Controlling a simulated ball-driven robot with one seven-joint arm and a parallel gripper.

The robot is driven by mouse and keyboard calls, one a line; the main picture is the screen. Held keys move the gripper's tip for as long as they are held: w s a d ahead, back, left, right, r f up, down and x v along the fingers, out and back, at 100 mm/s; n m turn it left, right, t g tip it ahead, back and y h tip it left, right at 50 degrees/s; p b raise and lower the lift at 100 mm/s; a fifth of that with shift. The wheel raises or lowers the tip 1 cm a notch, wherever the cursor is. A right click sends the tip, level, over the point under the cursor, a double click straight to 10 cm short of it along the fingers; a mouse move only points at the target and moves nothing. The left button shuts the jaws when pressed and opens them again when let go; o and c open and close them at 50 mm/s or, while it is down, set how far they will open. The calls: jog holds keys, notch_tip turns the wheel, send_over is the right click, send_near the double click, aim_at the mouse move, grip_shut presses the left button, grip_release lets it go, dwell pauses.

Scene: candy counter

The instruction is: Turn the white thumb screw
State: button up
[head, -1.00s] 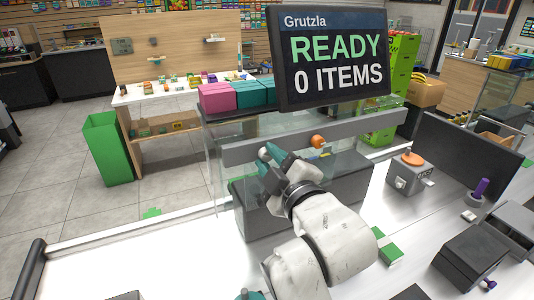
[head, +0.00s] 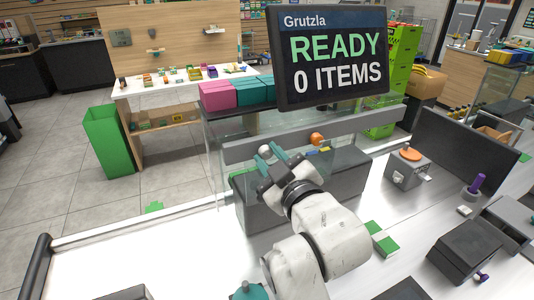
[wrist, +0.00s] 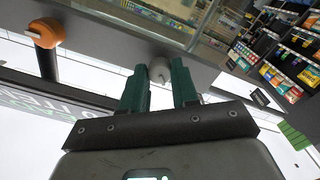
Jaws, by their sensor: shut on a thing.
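The white thumb screw (head: 264,151) is a small round knob on the grey rail (head: 240,150), left of the orange knob. In the head view my gripper (head: 273,158) is at the screw, its two teal fingers spread apart with the dark palm behind them. In the wrist view the white thumb screw (wrist: 160,68) sits between the fingertips of my gripper (wrist: 159,80). The gripper is shut on it, and the fingers partly hide its sides.
An orange knob (head: 317,139) is on the same rail to the right; the wrist view shows it too (wrist: 46,33). A display screen (head: 330,60) stands above. Pink and teal boxes (head: 217,95) sit behind the rail. A grey box with an orange top (head: 408,170) stands to the right.

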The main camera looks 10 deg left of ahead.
jog(key=shift+f, duration=0.1)
jog(key=shift+m+p, duration=0.65)
jog(key=shift+m, duration=1.05)
jog(key=shift+m+p, duration=0.65)
jog(key=shift+m, duration=1.05)
jog(key=shift+p, duration=0.3)
